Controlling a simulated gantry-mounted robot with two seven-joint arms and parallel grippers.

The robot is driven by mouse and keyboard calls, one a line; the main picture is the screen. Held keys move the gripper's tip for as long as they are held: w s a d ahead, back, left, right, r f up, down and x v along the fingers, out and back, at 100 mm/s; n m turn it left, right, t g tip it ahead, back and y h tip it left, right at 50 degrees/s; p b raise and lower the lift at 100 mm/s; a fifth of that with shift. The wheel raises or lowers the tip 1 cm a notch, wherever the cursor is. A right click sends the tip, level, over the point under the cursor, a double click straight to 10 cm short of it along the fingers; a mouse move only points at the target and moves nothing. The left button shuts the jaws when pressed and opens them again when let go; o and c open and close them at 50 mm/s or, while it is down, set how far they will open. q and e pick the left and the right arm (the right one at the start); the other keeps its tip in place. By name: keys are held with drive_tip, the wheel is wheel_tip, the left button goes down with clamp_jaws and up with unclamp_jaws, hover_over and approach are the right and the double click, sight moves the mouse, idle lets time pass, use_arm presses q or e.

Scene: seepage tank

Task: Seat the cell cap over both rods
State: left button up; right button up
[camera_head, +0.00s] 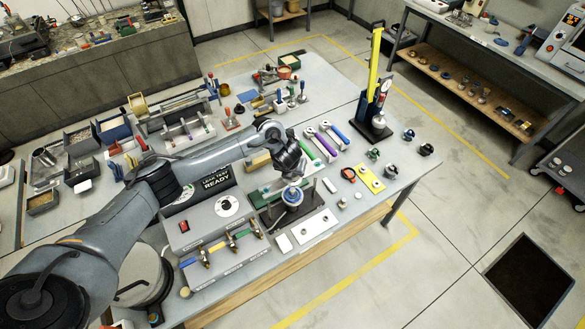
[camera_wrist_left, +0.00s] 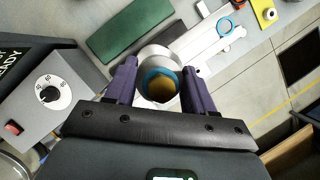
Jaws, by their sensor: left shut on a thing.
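My left gripper (camera_head: 291,180) reaches over the front of the bench and points down. In the left wrist view its two purple fingers (camera_wrist_left: 160,72) are closed on a round silvery part with a blue ring and a tan centre, which looks like the cell cap (camera_wrist_left: 158,52). In the head view the cap (camera_head: 293,197) shows as a pale disc with a blue ring, over a dark base plate (camera_head: 269,216). The two rods cannot be made out, and I cannot tell whether the cap touches anything beneath. My right gripper is not in view.
A grey leak test box (camera_head: 190,225) reading READY stands close left of the gripper. A white plate (camera_head: 313,228) lies in front. Purple and green handled tools (camera_head: 322,145) lie behind right. A yellow column stand (camera_head: 374,70) rises farther back. The bench's right front is fairly open.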

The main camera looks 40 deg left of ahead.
sight(291, 182)
use_arm(q)
drive_tip(key=shift+f+b, duration=2.45)
drive_tip(key=shift+f, duration=0.4)
drive_tip(key=shift+f+b, duration=1.9)
drive_tip(key=shift+f, duration=0.45)
drive_tip(key=o, duration=1.4)
drive_tip(key=p+v, duration=0.1)
drive_tip(key=v, duration=0.8)
drive_tip(key=shift+w+r, duration=0.1)
drive_tip(key=shift+r, duration=0.15)
drive_tip(key=shift+s+d+r+p, duration=0.1)
drive_tip(key=shift+s+r+p, duration=0.25)
drive_tip(key=shift+r, duration=0.3)
